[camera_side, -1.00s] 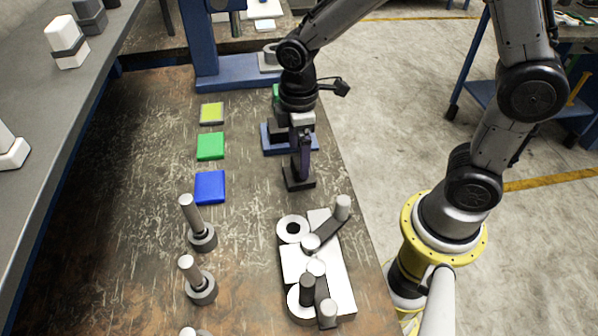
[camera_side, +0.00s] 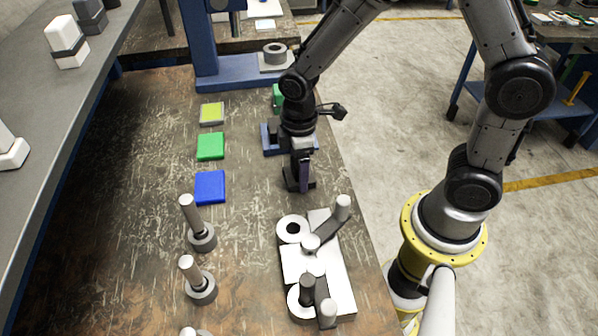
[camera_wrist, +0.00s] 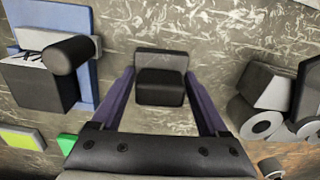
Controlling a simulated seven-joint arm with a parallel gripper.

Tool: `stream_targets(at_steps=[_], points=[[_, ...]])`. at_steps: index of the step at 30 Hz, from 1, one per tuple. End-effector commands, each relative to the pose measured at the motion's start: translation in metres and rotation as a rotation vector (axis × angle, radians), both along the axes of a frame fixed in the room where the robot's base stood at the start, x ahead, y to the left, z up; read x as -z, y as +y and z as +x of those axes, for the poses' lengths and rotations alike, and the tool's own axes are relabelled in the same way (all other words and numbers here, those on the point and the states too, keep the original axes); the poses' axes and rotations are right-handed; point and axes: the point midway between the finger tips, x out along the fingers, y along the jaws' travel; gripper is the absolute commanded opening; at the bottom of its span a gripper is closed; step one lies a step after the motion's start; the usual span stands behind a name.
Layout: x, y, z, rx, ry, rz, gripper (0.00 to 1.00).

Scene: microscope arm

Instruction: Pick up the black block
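The black block (camera_side: 290,181) sits on the worn brown table near its right edge. It is a small dark stepped shape, partly hidden by my gripper in the side view. In the wrist view the block (camera_wrist: 160,82) lies between the two purple fingers near their tips. My gripper (camera_side: 304,188) points down at the block, low over the table. In the wrist view my gripper (camera_wrist: 160,76) is open, with a finger on each side of the block. I cannot tell whether either finger touches it.
A blue-based fixture with a dark part (camera_side: 271,139) stands just behind the block. A white assembly with pegs (camera_side: 295,262) lies in front. Blue (camera_side: 210,187), green (camera_side: 210,146) and yellow (camera_side: 212,113) pads are to the left, with bare table between.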

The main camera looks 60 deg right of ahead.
Motion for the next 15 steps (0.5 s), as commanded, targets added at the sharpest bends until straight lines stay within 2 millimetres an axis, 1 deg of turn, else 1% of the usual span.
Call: stream_targets(at_steps=[1,5,6,8,9,10,15], points=[[-0.0002,0.0001,0.0001,0.0,0.0,0.0,0.51],[-0.0003,0.0001,0.0001,0.0,0.0,0.0,0.28],[-0.0003,0.0001,0.0001,0.0,0.0,0.0,0.21],[-0.0004,0.0001,0.0001,0.0,0.0,0.0,0.1],[-0.0004,0.0001,0.0001,0.0,0.0,0.0,0.03],[-0.0004,0.0,0.0001,0.0,0.0,0.0,0.0],[-0.0012,0.0002,0.001,0.0,-0.003,0.001,0.0]])
